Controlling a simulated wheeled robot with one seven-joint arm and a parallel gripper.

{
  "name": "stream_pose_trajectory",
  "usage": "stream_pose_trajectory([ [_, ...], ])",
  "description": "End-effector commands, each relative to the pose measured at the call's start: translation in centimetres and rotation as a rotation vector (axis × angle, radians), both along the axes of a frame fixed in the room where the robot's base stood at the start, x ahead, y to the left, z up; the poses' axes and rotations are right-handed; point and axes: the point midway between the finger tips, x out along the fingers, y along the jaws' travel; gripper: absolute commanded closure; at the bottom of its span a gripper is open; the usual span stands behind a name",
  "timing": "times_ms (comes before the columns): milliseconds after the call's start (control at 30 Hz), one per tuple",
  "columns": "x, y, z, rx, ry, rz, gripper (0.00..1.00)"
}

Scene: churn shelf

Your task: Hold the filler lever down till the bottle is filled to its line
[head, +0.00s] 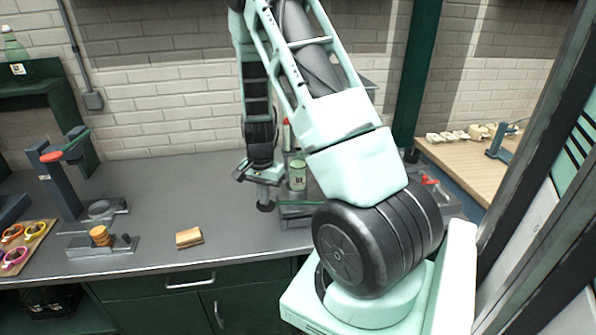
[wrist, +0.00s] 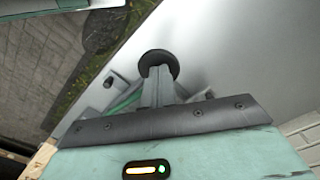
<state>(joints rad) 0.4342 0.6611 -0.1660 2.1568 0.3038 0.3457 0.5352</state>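A green bottle with a pale label (head: 297,180) stands upright at the filler, just right of my gripper. The filler's grey base (head: 296,213) shows below it, partly behind my arm. My gripper (head: 266,196) points down at the filler's left side. In the wrist view my gripper's fingers (wrist: 158,92) look close together, with a round black knob (wrist: 158,64) at their tips. The knob also shows low under the gripper in the head view (head: 265,207). I cannot tell whether the fingers grip it or only touch it. The lever's arm and the bottle's liquid level and line cannot be made out.
A small wooden block (head: 189,237) and a board with colored rings (head: 22,245) lie near the front edge. The grey counter (head: 190,190) between is clear.

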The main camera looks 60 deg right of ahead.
Motion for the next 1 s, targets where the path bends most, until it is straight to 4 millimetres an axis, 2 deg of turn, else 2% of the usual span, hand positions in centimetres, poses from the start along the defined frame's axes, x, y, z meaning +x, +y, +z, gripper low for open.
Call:
stream_pose_trajectory([
  [633, 0.0, 0.0, 5.7, -0.001, -0.001, 0.000, 1.00],
  [1000, 0.0, 0.0, 6.0, 0.000, 0.000, 0.000, 1.00],
])
